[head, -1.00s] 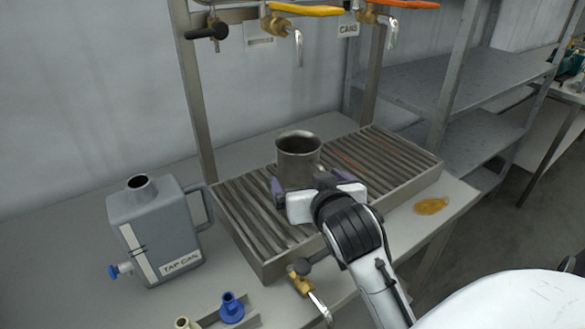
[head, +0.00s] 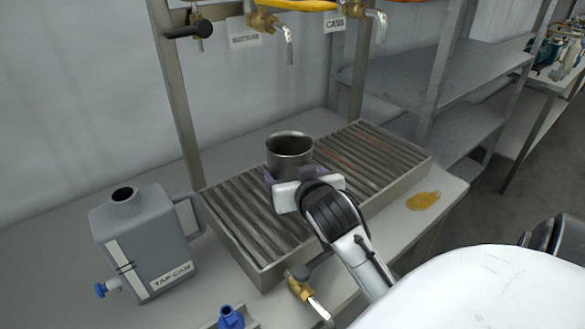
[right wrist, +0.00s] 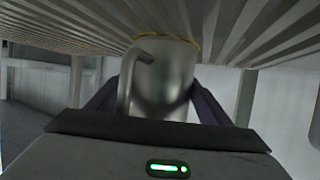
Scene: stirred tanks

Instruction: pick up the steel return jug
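The steel return jug (head: 290,158) stands upright on the slatted drain tray (head: 262,272) under the taps, with its mouth open upward. My right gripper (head: 295,180) is low at its near side, and its white body hides the jug's foot in the head view. In the right wrist view the jug (right wrist: 163,85) fills the middle, its handle (right wrist: 130,75) towards the left. One dark purple finger lies on either side of it. Whether the fingers press on the jug cannot be told. My left gripper is not in view.
A grey tap can (head: 150,240) stands left of the tray, and a blue fitting (head: 230,317) lies at the front. Brass taps (head: 262,20) hang above the back. An amber spill (head: 423,200) is on the bench at right. The tray's right half is clear.

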